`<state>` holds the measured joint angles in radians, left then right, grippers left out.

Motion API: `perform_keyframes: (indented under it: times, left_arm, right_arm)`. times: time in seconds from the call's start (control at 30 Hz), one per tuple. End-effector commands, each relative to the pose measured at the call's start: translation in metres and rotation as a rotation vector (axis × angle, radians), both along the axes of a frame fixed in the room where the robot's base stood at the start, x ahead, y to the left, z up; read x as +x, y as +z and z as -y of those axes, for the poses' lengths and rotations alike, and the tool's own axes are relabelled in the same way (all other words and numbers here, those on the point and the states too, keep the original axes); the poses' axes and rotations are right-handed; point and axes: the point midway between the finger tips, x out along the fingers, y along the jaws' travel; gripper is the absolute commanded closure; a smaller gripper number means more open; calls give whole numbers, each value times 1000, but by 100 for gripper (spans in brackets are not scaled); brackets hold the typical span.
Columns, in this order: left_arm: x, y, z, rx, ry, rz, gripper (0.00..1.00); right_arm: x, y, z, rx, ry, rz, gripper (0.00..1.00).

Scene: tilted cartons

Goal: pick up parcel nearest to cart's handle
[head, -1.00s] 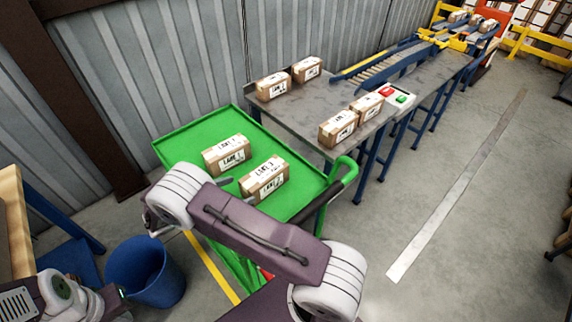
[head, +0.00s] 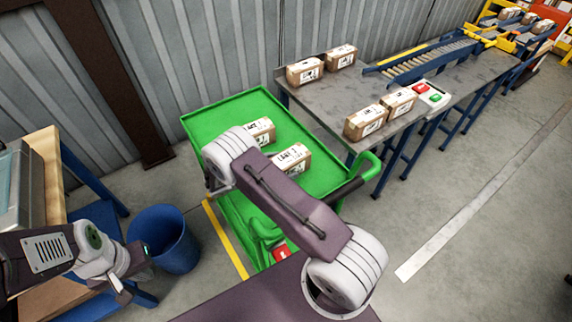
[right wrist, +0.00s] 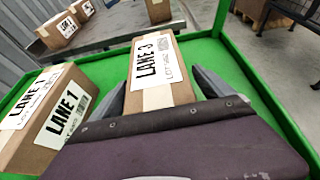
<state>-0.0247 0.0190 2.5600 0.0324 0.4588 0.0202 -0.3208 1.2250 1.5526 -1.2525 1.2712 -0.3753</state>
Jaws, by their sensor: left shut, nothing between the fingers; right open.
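The green cart (head: 215,112) holds two brown parcels. The LANE 3 parcel (head: 292,158) is the nearer one to the cart's black-gripped handle (head: 345,190). The LANE 1 parcel (head: 260,131) lies beyond it. My right arm partly covers both in the head view and hides its gripper there. In the right wrist view my right gripper (right wrist: 163,88) is open, with one finger on each side of the LANE 3 parcel (right wrist: 158,65); contact cannot be told. The LANE 1 parcel (right wrist: 62,115) is left of it. My left gripper (head: 122,291) is shut and empty, away from the cart.
A grey metal table (head: 340,97) with several parcels stands beyond the cart, joining a roller conveyor (head: 430,62). A button box (head: 430,94) sits on its edge. A blue bin (head: 165,240) is left of the cart. The floor at right is clear.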

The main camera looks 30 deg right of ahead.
Motion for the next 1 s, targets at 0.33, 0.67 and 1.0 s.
perform_keyframes:
  times: [0.33,0.67,1.0]
  left_arm:
    - [0,0,0,0,0,0,100]
    - [0,0,0,0,0,0,100]
    - [0,-1,0,0,0,0,100]
  right_arm:
    - [1,-2,3,0,1,1,37]
    - [1,-1,3,-1,1,1,94]
    - [1,22,3,0,1,4,94]
